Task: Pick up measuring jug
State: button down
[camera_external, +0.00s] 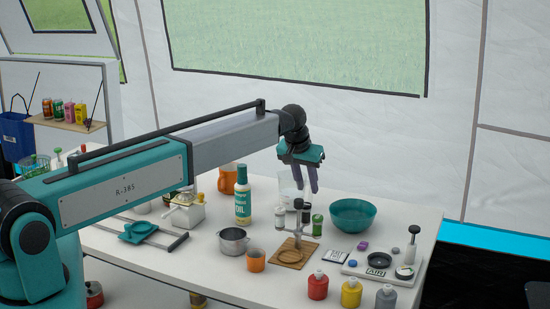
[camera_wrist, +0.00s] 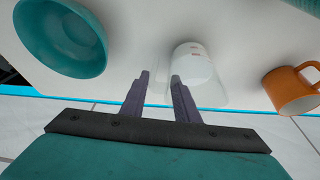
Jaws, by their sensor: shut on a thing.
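The measuring jug is clear and see-through with a whitish base. It stands toward the back of the white table, in the external view (camera_external: 286,192) behind the oil bottle and left of the teal bowl. In the wrist view the jug (camera_wrist: 197,65) shows between and beyond my fingers, with small red marks on it. My gripper (camera_external: 306,193) points down at the jug's right side. In the wrist view my gripper (camera_wrist: 160,75) has a finger on either side of the jug's clear wall and is shut on it. The exact contact is hard to see through the clear wall.
A teal bowl (camera_external: 352,215) stands right of the jug. An orange mug (camera_wrist: 290,90) stands on its other side. The oil bottle (camera_external: 243,195) and several small jars (camera_external: 317,225) stand in front. The tent wall (camera_external: 400,140) rises behind the table.

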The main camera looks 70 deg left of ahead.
jog(key=shift+r+b, duration=1.3)
jog(key=shift+r, duration=3.25)
jog(key=shift+r, duration=0.1)
